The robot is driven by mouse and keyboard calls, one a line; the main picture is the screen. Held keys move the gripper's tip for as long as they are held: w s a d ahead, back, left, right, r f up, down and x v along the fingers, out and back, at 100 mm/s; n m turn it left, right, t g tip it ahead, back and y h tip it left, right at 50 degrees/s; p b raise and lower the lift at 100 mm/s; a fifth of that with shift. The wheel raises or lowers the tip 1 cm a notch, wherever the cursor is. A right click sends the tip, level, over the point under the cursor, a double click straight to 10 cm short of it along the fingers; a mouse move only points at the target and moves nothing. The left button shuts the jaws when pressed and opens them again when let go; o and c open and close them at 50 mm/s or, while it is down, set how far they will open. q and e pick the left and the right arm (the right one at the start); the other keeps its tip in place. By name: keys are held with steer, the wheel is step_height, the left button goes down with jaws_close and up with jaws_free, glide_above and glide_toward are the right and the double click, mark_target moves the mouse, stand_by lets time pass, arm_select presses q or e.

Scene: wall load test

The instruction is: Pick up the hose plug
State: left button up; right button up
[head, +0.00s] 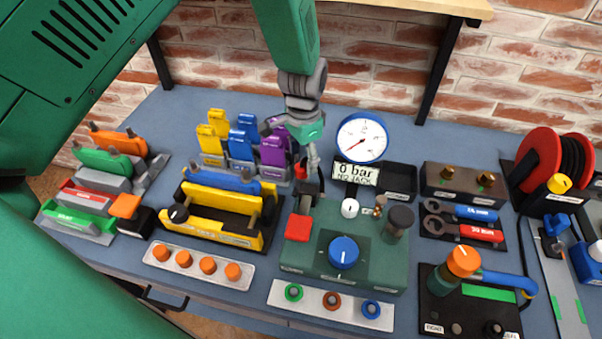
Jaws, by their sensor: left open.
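I cannot tell for certain which part is the hose plug. A small brass fitting (380,206) stands on the green pump block (300,255), between a white knob (349,208) and a dark capped cylinder (398,222). My left gripper (295,148) reaches down from the top centre, its fingers spread and empty. It is above the back left of the pump block, left of the round gauge (362,138) and in front of the purple blocks (274,152). A red part and a black lever show just below it. My right gripper is not in view.
A display (355,174) reads 0 bar, NO JACK. A red hose reel (540,158) is at far right. Coloured tools crowd the left. The blue bench (130,235) has narrow gaps.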

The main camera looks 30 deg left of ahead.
mark_target(302, 174)
arm_select(q)
steer(key=shift+s+d+f, duration=0.1)
steer(key=shift+s+f, duration=0.2)
steer(key=shift+f, duration=0.25)
steer(key=f, duration=0.3)
steer(key=shift+s+d+f+p, duration=0.15)
steer(key=shift+d+f+p, duration=0.1)
steer(key=shift+p, duration=0.1)
steer(key=shift+a+f, duration=0.15)
steer(key=shift+f, duration=0.25)
steer(key=shift+a, duration=0.2)
steer(key=shift+c, duration=0.8)
jaws_close()
